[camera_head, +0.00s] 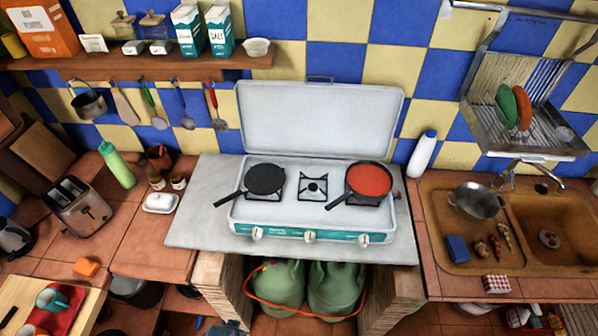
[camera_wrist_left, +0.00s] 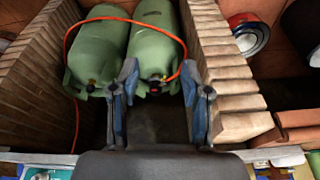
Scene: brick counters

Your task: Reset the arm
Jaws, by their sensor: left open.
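My left gripper (camera_wrist_left: 158,85) shows in the left wrist view with its two blue-grey fingers spread apart and nothing between them. Behind the fingers are two green gas bottles (camera_wrist_left: 98,45) with an orange hose, standing between brick walls. I cannot tell whether the fingers touch a bottle. In the head view a small blue-grey part at the bottom edge, below the bottles (camera_head: 278,288), may be this gripper. My right gripper is not in view.
A stove (camera_head: 310,236) with its lid up holds a black pan (camera_head: 265,179) and a red-filled pan (camera_head: 369,179). A brown sink (camera_head: 452,258) is on the right. A toaster (camera_head: 79,206) and a red tray (camera_head: 70,318) are on the left. Brick walls (camera_wrist_left: 38,85) flank the bottles.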

